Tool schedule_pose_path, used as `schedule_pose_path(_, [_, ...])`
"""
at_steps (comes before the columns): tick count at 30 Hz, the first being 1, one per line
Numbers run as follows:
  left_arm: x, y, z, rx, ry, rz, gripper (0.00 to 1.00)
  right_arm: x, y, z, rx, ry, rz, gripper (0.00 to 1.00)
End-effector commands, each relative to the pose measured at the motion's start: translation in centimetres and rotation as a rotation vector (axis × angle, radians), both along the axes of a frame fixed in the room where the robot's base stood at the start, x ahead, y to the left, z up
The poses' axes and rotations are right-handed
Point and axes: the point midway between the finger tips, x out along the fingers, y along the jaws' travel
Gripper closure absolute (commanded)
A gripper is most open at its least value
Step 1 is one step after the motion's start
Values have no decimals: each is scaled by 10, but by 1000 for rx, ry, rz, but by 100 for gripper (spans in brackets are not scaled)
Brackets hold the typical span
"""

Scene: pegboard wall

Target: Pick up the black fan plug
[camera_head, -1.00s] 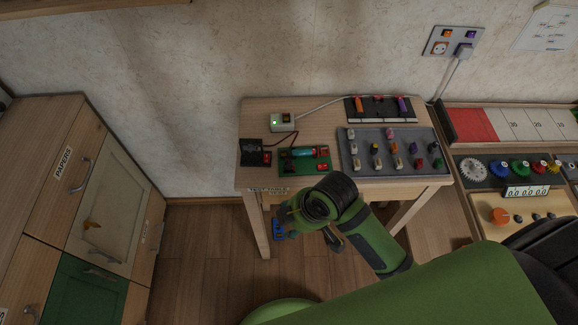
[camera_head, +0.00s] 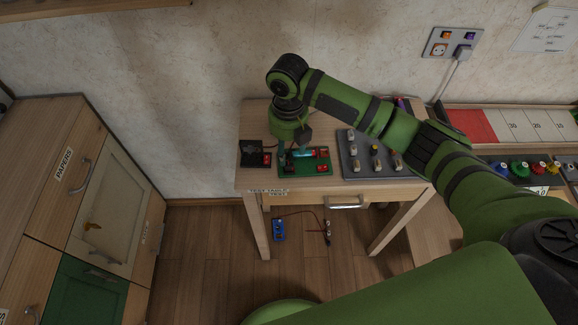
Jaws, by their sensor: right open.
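On the left end of the wooden table lies a small black square unit (camera_head: 251,152) with a red block at its right side and a reddish wire. Right beside it is a green board (camera_head: 317,169) with a teal cylinder and red parts. I cannot single out the black fan plug for sure at this size; my arm hides part of this area. My right gripper (camera_head: 295,149) points down over the green board's back left part, open, its fingers dark and teal. I cannot tell whether it touches anything. My left gripper is out of view.
A grey tray (camera_head: 352,171) with several small knobs stands right of the green board, partly behind my right arm. A blue object (camera_head: 279,229) and a red wire lie on the floor below the table. A wall socket panel (camera_head: 452,42) is at upper right.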

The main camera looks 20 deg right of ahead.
Motion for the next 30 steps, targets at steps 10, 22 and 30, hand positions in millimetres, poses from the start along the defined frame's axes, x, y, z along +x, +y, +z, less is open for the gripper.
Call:
schedule_pose_path(10, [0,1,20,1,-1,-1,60,-5,0,-46,2,3,-3,49])
schedule_pose_path(22, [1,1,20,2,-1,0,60,-3,0,-59,2,-3,-2,65])
schedule_pose_path(30, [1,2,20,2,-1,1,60,-3,0,-59,2,-3,-2,96])
